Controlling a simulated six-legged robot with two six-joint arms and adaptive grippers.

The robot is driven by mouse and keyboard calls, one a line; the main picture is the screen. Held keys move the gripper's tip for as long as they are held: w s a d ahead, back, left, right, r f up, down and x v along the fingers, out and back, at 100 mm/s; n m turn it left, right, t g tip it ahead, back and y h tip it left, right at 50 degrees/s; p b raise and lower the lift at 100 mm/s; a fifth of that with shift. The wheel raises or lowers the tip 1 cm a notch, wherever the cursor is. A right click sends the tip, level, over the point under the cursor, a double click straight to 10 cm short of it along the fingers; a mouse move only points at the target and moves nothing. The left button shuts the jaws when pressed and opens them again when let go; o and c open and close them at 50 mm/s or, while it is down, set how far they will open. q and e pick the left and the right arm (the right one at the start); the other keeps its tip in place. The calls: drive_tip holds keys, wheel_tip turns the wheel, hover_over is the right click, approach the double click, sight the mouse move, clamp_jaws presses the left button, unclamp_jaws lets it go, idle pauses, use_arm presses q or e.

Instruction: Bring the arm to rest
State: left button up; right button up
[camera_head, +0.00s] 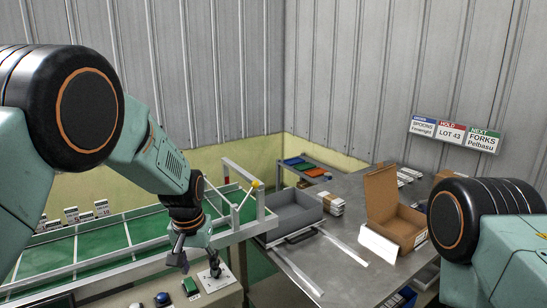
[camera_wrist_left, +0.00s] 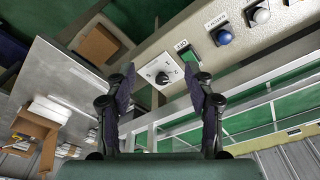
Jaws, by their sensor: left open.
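My left arm (camera_head: 150,150) reaches in from the left of the head view, bent at the elbow. Its gripper (camera_head: 196,256) hangs over the control panel (camera_head: 224,288). In the left wrist view the two dark fingers of this gripper (camera_wrist_left: 160,84) stand apart with nothing between them but the view of the panel.
A green button (camera_head: 190,286) and a blue button (camera_head: 162,299) are on the panel. A green conveyor with pale rails (camera_head: 150,256) runs behind it. To the right, a grey table (camera_head: 350,190) carries a grey tray (camera_head: 292,222) and an open cardboard box (camera_head: 405,222).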

use_arm(q)
drive_tip(key=s+a+f+t+b, duration=0.1)
drive_tip(key=s+a+f+b, duration=0.15)
drive_tip(key=s+f, duration=0.65)
drive_tip(key=s+a+f+t+b, duration=0.15)
drive_tip(key=s+f+b, duration=0.3)
drive_tip(key=f, duration=0.75)
drive_tip(key=s+f+g+b, duration=0.1)
drive_tip(key=s+f+b, duration=0.2)
drive_tip(key=s, duration=0.6)
drive_tip(key=s+a+f+g+b, duration=0.1)
drive_tip(key=s+f+g+b, duration=0.1)
drive_tip(key=s+f, duration=0.5)
drive_tip(key=s+f+n+g+b, duration=0.1)
drive_tip(key=s+f+b, duration=0.3)
drive_tip(key=s, duration=0.7)
drive_tip(key=shift+s+a+f, duration=0.15)
drive_tip(key=shift+a+f, duration=0.05)
drive_tip(key=shift+f, duration=0.6)
drive_tip(key=shift+s, duration=0.1)
